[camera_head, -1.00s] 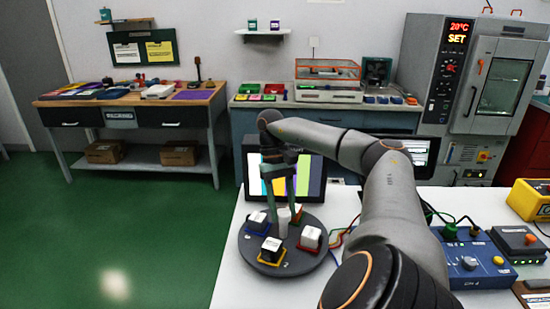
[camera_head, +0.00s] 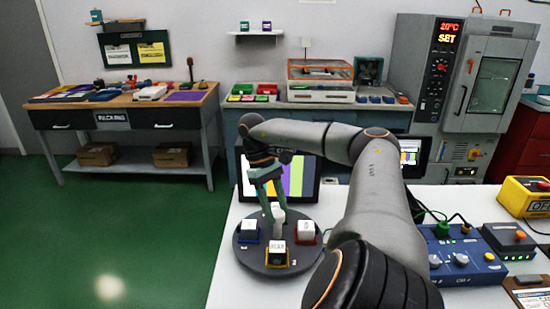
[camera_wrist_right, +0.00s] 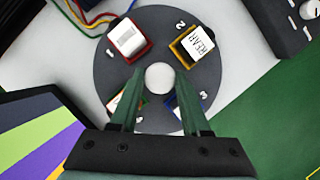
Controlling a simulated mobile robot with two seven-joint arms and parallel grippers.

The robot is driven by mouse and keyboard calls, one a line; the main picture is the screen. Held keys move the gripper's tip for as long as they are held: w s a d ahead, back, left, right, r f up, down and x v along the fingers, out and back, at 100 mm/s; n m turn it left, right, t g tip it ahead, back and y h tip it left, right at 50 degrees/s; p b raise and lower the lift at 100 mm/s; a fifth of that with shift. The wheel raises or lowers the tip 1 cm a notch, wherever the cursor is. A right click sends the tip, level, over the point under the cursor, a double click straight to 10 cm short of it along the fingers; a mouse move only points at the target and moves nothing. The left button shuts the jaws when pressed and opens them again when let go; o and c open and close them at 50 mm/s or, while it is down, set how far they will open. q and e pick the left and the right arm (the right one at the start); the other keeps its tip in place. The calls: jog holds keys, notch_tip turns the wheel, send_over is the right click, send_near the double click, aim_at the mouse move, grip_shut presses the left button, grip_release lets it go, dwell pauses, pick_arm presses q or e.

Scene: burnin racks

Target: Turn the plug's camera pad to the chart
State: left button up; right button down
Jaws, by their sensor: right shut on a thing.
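A dark round turntable (camera_head: 262,268) stands on the white table, with white-topped camera blocks on coloured pads around a white centre knob (camera_head: 278,213). The block marked REAR (camera_head: 277,247) sits on a yellow pad at the front, beside number 2. A block on a red pad (camera_head: 306,231) is at the right and one on a blue pad (camera_head: 248,231) at the left. A fourth block is mostly hidden behind my fingers. My right gripper (camera_wrist_right: 158,80) points down and is shut on the knob. The chart, a colour-bar screen (camera_head: 301,177), stands behind the turntable. My left gripper is out of view.
A blue control box (camera_head: 462,262) with cables is right of my arm, near a yellow box (camera_head: 526,197). Coloured wires run beside the turntable. An oven (camera_head: 462,95) stands at the back right, and a workbench (camera_head: 130,100) at the back left.

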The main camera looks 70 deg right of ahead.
dwell(0.3)
jog(key=c, duration=0.8)
grip_release()
jog(key=o, duration=0.4)
jog(key=shift+o, duration=0.2)
jog(key=shift+r, duration=0.1)
